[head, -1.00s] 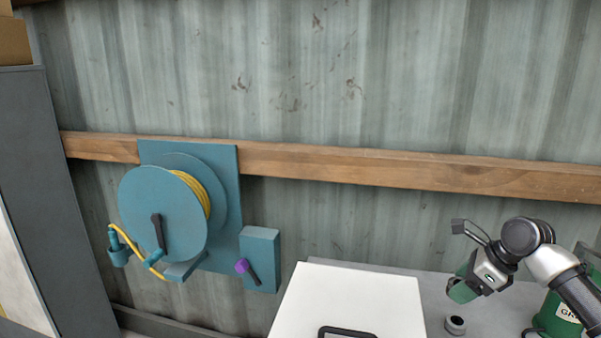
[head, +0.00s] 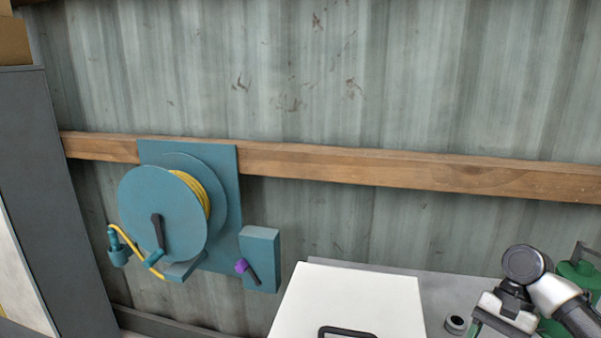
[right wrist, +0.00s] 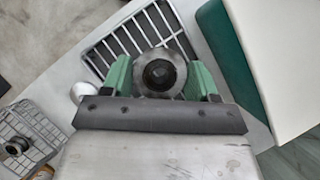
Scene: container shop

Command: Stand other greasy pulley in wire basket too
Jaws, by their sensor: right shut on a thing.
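In the right wrist view, my right gripper (right wrist: 160,82) is shut on a dark, round pulley (right wrist: 160,72), held between its green fingers with the bore facing the camera. A wire basket (right wrist: 40,128) shows at the lower left of that view, with a dark ring-shaped thing, apparently a pulley (right wrist: 15,147), at it. My left gripper is not in view.
A wire grid (right wrist: 128,40) lies behind the held pulley. A green-sided box with a white top (right wrist: 226,45) stands close on the right.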

